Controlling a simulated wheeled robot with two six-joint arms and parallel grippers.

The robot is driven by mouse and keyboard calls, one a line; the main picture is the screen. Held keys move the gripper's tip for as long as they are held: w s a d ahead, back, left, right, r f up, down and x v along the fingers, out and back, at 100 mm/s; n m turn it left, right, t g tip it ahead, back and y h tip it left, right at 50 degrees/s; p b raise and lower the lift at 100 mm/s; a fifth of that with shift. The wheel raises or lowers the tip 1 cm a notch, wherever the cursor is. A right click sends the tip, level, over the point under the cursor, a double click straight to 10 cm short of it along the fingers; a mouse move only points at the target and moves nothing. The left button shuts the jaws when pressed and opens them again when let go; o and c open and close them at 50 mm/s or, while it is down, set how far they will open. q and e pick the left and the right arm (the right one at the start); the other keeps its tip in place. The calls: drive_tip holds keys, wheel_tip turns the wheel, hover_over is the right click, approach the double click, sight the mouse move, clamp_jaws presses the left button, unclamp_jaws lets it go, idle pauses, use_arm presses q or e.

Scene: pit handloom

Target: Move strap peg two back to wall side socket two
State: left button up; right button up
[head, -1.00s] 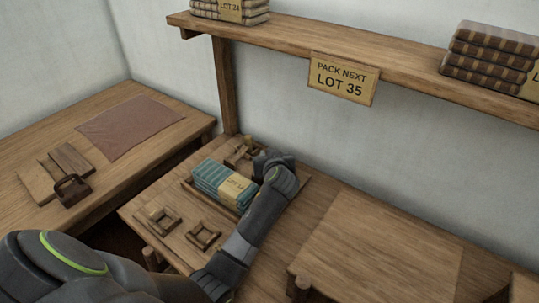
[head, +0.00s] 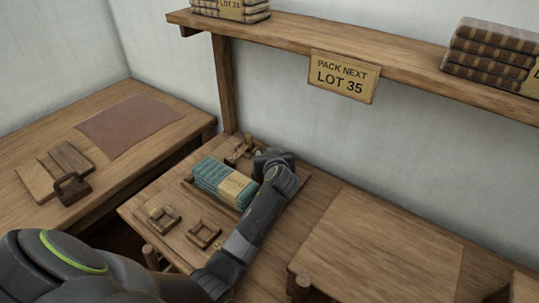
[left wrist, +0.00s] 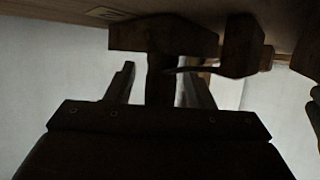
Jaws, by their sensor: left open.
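My left gripper (head: 268,162) is low over the wall side of the packing board, just behind the teal cloth bundle. In the left wrist view its two fingers (left wrist: 161,88) are apart, with a dark upright post, apparently the strap peg (left wrist: 160,80), between them. The post meets a wide dark block, apparently a wall side socket (left wrist: 160,36), against the wooden surface. I cannot tell whether the fingers touch the post. In the head view my gripper hides this spot. Another wall side socket (head: 238,156) shows to its left. My right gripper is not in view.
The teal bundle (head: 221,181) with a pale label lies between the sockets. Two square wooden sockets (head: 203,234) are on the near side. A second dark block (left wrist: 241,45) stands close beside the fingers. A shelf (head: 300,42) runs above; the right tabletop (head: 380,245) is clear.

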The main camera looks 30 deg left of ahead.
use_arm(q)
drive_tip(key=shift+r, duration=0.1)
wheel_tip(320, 180, up, 10)
idle(0.4)
